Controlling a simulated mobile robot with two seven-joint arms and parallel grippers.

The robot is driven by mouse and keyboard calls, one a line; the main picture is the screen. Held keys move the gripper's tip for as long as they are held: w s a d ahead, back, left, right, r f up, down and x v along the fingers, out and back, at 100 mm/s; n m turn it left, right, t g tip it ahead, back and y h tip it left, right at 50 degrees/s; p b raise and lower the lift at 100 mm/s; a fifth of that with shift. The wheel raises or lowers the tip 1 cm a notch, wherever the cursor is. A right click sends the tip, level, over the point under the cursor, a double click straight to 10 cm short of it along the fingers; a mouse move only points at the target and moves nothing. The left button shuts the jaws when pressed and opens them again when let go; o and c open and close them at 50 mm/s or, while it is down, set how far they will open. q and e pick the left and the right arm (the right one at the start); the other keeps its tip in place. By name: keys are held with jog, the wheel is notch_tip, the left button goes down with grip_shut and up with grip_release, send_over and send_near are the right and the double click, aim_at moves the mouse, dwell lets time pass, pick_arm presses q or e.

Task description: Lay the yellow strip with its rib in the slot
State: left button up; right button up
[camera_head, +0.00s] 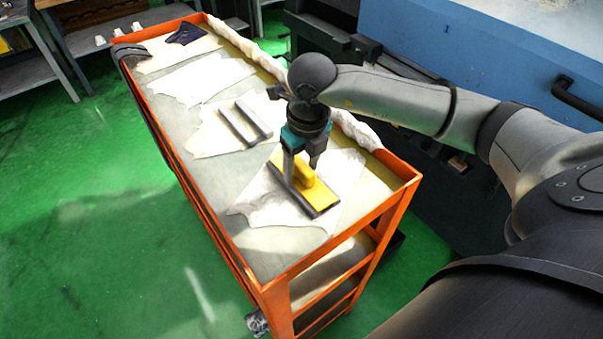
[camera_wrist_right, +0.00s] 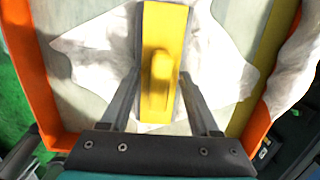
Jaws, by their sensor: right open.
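The yellow strip (camera_head: 322,196) lies on a white cloth at the near end of the cart, with a raised yellow block at its middle. Dark grey edging runs along its long sides; I cannot tell whether it lies between or on top of grey bars. It also shows in the right wrist view (camera_wrist_right: 164,22). A pair of grey bars (camera_head: 238,126) with a gap between them lies on another cloth farther along the cart. My right gripper (camera_head: 302,164) is open over the strip, pointing down, one finger on each side of the raised block. My left gripper is out of view.
The orange cart (camera_head: 222,251) has a raised rim. White cloths (camera_head: 187,81) cover parts of its top, one bearing a dark cloth (camera_head: 186,34). A rolled white cloth lines the right rim. A blue machine (camera_head: 490,45) stands at the right.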

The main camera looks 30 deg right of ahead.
grip_shut()
dwell(0.5)
